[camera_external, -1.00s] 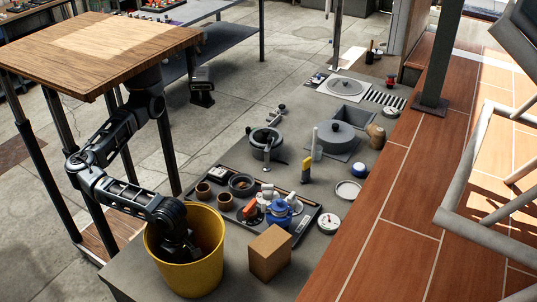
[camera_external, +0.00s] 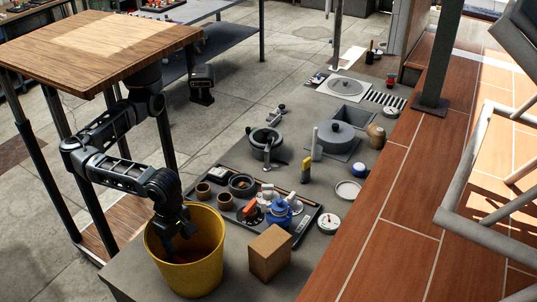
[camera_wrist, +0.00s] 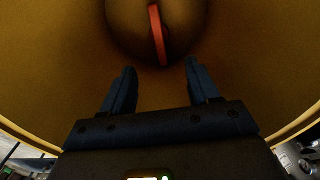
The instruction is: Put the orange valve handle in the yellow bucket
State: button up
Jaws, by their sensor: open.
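The yellow bucket (camera_external: 185,276) stands upright on the near end of the grey counter. My gripper (camera_wrist: 159,68) points down into it, open, with nothing between its fingers. In the wrist view, the bucket's yellow wall (camera_wrist: 55,60) surrounds the fingers. The orange valve handle (camera_wrist: 157,35) shows as a narrow orange-red bar on the dark bucket bottom, beyond the fingertips and apart from them. It is hidden from the outside view by the bucket wall.
A cardboard-coloured box (camera_external: 270,254) stands just right of the bucket. Behind it, a dark tray (camera_external: 300,236) holds small brown cups, a blue item (camera_external: 278,212) and an orange item (camera_external: 250,210). A wooden-topped table (camera_external: 90,45) is at the upper left.

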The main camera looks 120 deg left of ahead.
jog(key=shift+r, duration=1.2)
